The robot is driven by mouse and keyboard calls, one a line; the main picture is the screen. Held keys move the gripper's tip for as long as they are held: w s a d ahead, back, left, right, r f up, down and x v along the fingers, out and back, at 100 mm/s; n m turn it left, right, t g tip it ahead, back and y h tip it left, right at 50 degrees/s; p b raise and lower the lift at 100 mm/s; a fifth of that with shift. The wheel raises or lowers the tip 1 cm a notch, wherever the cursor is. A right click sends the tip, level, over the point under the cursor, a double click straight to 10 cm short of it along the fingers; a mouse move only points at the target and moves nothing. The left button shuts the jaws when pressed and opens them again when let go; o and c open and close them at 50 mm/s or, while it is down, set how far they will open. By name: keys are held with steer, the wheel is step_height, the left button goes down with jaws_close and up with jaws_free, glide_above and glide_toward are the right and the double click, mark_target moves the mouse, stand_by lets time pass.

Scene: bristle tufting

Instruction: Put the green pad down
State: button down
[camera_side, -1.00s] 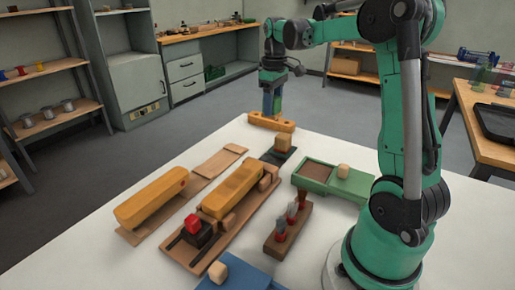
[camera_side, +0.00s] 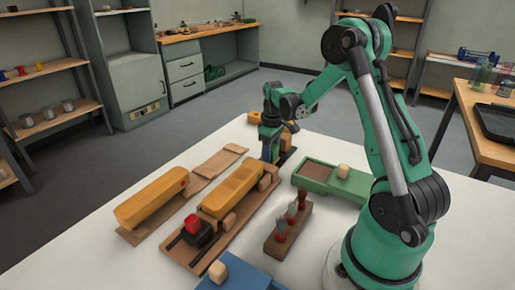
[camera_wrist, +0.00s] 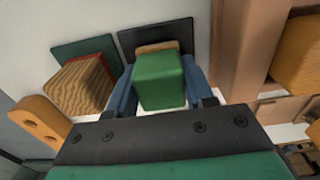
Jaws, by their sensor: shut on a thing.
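The green pad (camera_wrist: 160,80), a green block with a light wooden edge, sits between the two blue fingers of my gripper (camera_wrist: 163,92) in the wrist view. My gripper is shut on it. A dark flat plate (camera_wrist: 155,32) lies just beyond and below the pad; I cannot tell whether they touch. In the side view my gripper (camera_side: 270,156) points down at the back of the white table, beside the small dark plates, and the pad is mostly hidden there.
A wood-grained block (camera_wrist: 82,84) stands on a dark green plate left of the pad. An orange block with holes (camera_wrist: 40,122) is farther left. A brown board with an orange bar (camera_side: 232,190) lies near my gripper. A green tray (camera_side: 318,176) is to the right.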

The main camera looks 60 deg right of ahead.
steer(key=shift+f, duration=0.15)
steer(key=shift+c, duration=1.7)
jaws_free()
step_height(320, 180, up, 12)
steer(key=s+a+t, duration=0.2)
steer(key=a+t, duration=0.1)
steer(key=a, duration=0.7)
steer(key=s+a+t, duration=0.2)
steer(key=a+t, duration=0.2)
steer(key=a, duration=0.7)
steer(key=shift+s+a, duration=0.3)
